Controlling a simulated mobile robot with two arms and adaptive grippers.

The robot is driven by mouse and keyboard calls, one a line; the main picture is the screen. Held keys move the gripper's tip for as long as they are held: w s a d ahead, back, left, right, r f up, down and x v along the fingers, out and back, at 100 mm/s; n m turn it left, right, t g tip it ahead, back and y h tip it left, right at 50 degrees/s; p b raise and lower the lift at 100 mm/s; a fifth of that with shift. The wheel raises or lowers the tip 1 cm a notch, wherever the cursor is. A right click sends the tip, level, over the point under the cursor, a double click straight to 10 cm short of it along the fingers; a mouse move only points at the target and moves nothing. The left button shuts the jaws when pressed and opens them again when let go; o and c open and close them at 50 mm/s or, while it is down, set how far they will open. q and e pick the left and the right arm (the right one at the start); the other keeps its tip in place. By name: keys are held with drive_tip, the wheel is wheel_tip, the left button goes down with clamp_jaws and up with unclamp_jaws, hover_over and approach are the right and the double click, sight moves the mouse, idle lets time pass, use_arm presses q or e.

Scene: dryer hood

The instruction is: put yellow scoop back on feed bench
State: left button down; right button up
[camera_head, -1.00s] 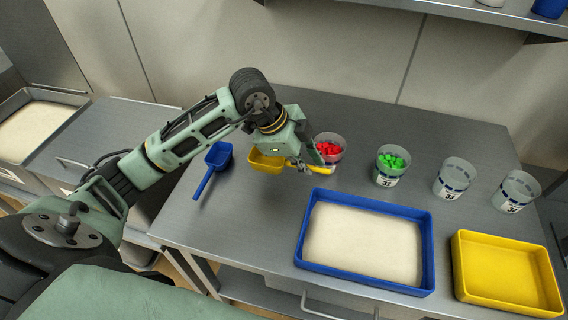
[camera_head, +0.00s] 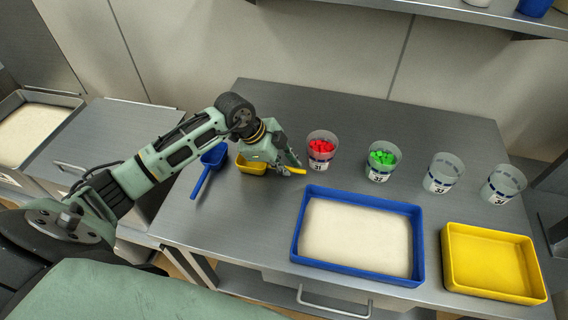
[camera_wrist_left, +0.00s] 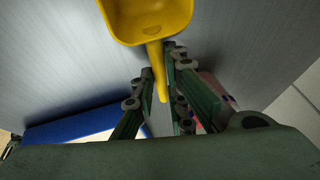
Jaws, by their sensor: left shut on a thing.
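The yellow scoop (camera_head: 250,166) is at the left part of the grey bench (camera_head: 250,225), its bowl to the left and its handle to the right. In the left wrist view the scoop (camera_wrist_left: 150,18) shows its bowl at the top and its handle running down between my fingers. My left gripper (camera_head: 290,165) is shut on the scoop's handle; it also shows in the left wrist view (camera_wrist_left: 160,88). I cannot tell if the scoop touches the bench top. My right gripper is not in view.
A blue scoop (camera_head: 206,170) lies left of the yellow one. Cups with red pieces (camera_head: 321,149) and green pieces (camera_head: 381,162) stand behind, with two more cups (camera_head: 443,174) to the right. A blue tray of pale powder (camera_head: 298,240) and a yellow tray (camera_head: 492,231) sit in front.

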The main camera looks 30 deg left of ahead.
use_arm(q)
drive_tip(key=c, duration=1.8)
unclamp_jaws()
drive_tip(key=shift+f, duration=0.1)
drive_tip(key=shift+o, duration=0.2)
drive_tip(key=b+v, duration=0.2)
drive_tip(key=v, duration=1)
